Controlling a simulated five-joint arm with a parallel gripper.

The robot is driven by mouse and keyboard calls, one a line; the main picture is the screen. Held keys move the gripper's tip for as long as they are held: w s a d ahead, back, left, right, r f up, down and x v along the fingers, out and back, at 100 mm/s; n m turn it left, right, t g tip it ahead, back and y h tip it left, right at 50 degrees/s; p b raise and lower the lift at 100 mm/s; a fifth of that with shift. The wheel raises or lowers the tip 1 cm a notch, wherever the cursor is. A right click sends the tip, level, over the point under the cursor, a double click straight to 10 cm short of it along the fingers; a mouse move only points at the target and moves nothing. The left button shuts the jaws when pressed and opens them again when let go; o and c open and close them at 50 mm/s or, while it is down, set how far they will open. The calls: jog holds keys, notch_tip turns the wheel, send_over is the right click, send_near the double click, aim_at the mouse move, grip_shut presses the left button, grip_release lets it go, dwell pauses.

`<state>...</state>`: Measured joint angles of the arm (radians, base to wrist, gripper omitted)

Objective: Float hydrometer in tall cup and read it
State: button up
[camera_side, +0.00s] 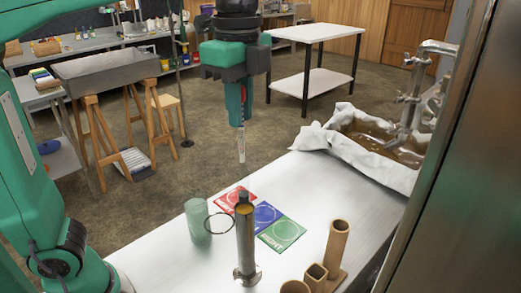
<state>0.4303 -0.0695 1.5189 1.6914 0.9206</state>
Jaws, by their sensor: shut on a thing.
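My gripper (239,120) points down in the upper middle of the picture. It is shut on a slim, pale hydrometer (241,145), which hangs upright with its lower end in the air. The tall metal cup (246,245) stands upright on the pale bench below, with a brownish surface at its mouth and a dark ring at its left side. The hydrometer is well above the cup and apart from it. Its upper end is hidden between the fingers, and any scale marks are too small to read.
A greenish glass (196,222) stands left of the cup. Red (233,198), blue (265,214) and green (282,233) cards lie behind it. Brown tube holders (337,242) stand at the right front. A cloth-lined basin (340,142) with amber liquid sits at the back right.

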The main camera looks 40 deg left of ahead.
aim_at(243, 161)
jog(key=shift+f, duration=7.4)
jog(key=o, duration=0.9)
jog(key=o, duration=0.8)
jog(key=shift+r, duration=0.2)
jog(key=shift+r, duration=3.6)
